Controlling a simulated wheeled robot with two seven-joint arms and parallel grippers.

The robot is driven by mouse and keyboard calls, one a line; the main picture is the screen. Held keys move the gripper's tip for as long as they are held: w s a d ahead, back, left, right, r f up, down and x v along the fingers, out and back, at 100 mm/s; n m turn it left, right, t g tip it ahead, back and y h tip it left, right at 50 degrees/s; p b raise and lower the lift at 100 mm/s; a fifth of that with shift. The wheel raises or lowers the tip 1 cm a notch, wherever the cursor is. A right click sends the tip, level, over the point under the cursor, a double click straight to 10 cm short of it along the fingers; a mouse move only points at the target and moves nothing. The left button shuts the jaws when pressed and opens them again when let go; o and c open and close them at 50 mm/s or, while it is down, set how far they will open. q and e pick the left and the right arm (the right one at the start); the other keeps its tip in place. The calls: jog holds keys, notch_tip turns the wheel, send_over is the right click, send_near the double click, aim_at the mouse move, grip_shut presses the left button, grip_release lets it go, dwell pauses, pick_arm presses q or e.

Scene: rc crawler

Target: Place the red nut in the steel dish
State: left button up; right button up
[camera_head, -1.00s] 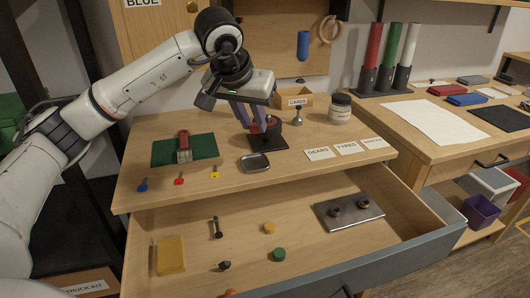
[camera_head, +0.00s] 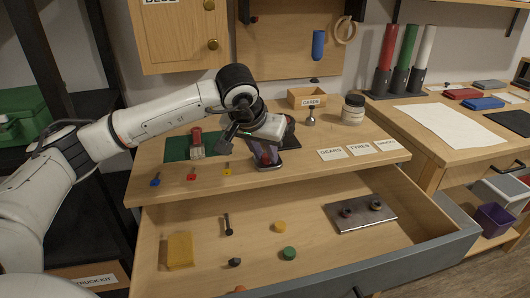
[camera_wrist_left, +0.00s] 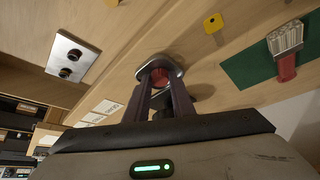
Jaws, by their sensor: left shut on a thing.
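The steel dish (camera_head: 270,167) lies on the bench top, mostly covered by my left gripper in the head view. In the left wrist view its metal rim (camera_wrist_left: 178,70) shows around the fingertips. My left gripper (camera_head: 264,158) points down over the dish. It is shut on the red nut (camera_wrist_left: 160,76), which shows between the fingertips, within the dish's outline. I cannot tell whether the nut touches the dish floor. My right gripper is not in view.
A green mat (camera_head: 178,149) with a red-handled brush (camera_head: 197,143) lies to the left. Small blue, red and yellow keys line the front edge. The open drawer (camera_head: 320,240) holds a steel plate (camera_head: 362,214) and loose parts. A cards box (camera_head: 307,97) and jar (camera_head: 353,109) stand behind.

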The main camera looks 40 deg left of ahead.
pick_arm(q)
jog(key=o, duration=0.7)
jog(key=shift+f, duration=0.1)
jog(key=shift+s+r, duration=0.1)
jog(key=shift+r, duration=0.35)
jog(key=p+v, duration=0.1)
jog(key=v, duration=1)
jog(key=shift+r, duration=0.2)
jog(key=shift+s, duration=0.15)
